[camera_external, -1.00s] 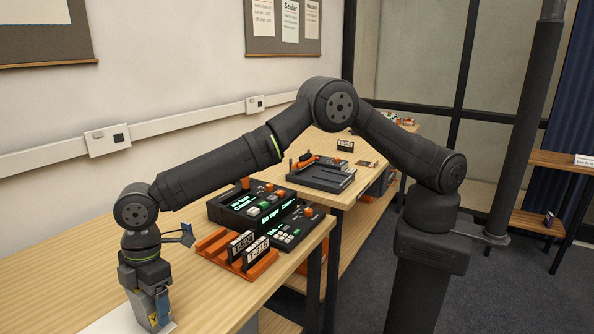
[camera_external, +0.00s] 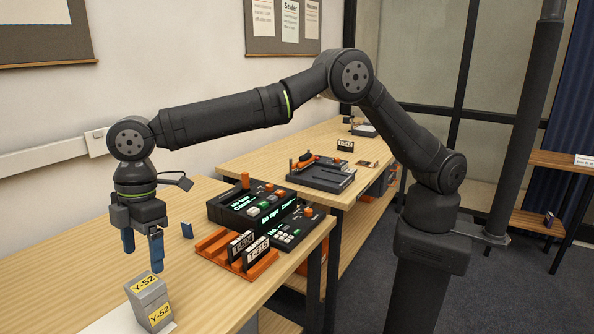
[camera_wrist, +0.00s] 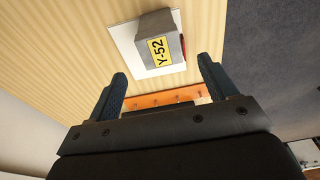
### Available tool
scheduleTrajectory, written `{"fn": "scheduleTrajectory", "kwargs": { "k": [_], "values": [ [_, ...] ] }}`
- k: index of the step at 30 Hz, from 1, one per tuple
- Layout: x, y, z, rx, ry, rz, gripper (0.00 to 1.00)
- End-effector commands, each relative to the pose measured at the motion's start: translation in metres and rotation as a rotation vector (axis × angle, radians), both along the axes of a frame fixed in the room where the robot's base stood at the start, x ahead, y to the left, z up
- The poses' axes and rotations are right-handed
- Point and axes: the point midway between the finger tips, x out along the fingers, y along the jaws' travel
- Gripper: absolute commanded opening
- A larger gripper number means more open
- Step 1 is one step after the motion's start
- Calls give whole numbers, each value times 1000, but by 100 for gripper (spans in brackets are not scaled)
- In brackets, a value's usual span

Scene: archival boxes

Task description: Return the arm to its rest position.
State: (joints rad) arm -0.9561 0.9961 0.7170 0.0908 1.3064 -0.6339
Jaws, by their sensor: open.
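My gripper (camera_external: 142,250) is open and empty, pointing down above the wooden table. In the wrist view its two dark blue fingers (camera_wrist: 163,85) are spread wide with nothing between them. A grey box (camera_external: 145,288) with yellow Y-52 labels stands on a white mat (camera_external: 112,322) at the table's front, below my gripper and apart from it. The same grey box shows in the wrist view (camera_wrist: 152,32) on the white mat (camera_wrist: 122,42), beyond the fingertips.
An orange rack (camera_external: 262,268) holding black number tags stands right of my gripper, beside dark consoles with lit displays (camera_external: 240,203). A small blue item (camera_external: 187,230) lies behind my gripper. A black tray (camera_external: 320,177) sits on the farther table. The left tabletop is clear.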

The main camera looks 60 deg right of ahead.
Motion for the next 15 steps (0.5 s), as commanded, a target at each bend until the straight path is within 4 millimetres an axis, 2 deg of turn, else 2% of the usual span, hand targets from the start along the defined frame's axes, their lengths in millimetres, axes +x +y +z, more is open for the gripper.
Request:
{"fn": "scheduleTrajectory", "kwargs": {
  "k": [10, 15],
  "values": [
    [0, 0, 2, 0, 0, 0, 78],
    [0, 1, -7, -2, 1, 0, 78]
  ]
}}
